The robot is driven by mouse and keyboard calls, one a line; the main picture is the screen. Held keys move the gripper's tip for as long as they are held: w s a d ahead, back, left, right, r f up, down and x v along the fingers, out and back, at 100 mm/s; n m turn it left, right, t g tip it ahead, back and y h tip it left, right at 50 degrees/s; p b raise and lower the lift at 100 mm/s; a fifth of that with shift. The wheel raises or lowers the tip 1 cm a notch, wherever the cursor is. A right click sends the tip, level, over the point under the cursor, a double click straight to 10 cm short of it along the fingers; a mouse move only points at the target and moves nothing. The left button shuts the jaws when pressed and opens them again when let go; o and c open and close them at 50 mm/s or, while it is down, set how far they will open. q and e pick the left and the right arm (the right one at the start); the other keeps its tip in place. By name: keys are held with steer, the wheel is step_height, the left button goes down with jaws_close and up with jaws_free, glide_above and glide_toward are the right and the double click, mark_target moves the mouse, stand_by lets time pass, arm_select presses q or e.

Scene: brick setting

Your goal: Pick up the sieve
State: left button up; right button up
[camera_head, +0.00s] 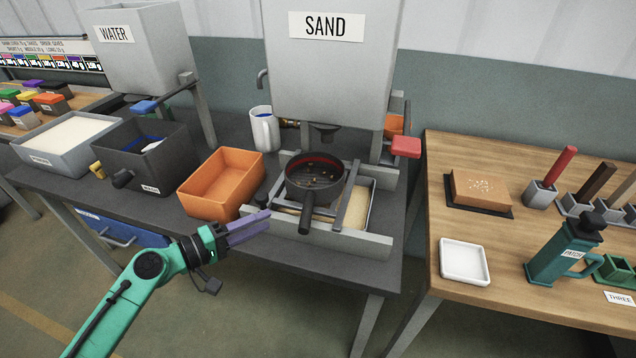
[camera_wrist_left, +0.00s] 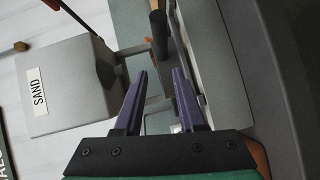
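The sieve (camera_head: 328,192) is a round dark pan with a reddish inner rim and small bits inside. It rests on rails over a grey tray (camera_head: 375,243) of sand, below the SAND hopper (camera_head: 330,75). Its dark handle (camera_head: 306,216) points toward the front of the table. My left gripper (camera_head: 268,222) is left of the handle and apart from it in the head view. Its purple fingers are open and empty in the left wrist view (camera_wrist_left: 163,74), where a dark rod (camera_wrist_left: 158,32), seemingly the handle, shows beyond the fingertips. My right gripper is not in view.
An orange box (camera_head: 222,208) stands just left of the sieve, with a dark bin (camera_head: 150,184) further left. A white mug (camera_head: 264,130) stands behind. A wooden table (camera_head: 520,300) on the right holds a brick, white dish and green pitcher.

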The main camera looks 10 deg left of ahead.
mark_target(309, 202)
arm_select(q)
steer(key=p+x, duration=0.5)
steer(key=x, duration=0.8)
steer(key=shift+w+d+f, duration=0.1)
steer(key=shift+w+d, duration=0.1)
steer(key=shift+d, duration=0.2)
steer(key=shift+w+d+f, duration=0.1)
steer(key=shift+f, duration=0.05)
jaws_close()
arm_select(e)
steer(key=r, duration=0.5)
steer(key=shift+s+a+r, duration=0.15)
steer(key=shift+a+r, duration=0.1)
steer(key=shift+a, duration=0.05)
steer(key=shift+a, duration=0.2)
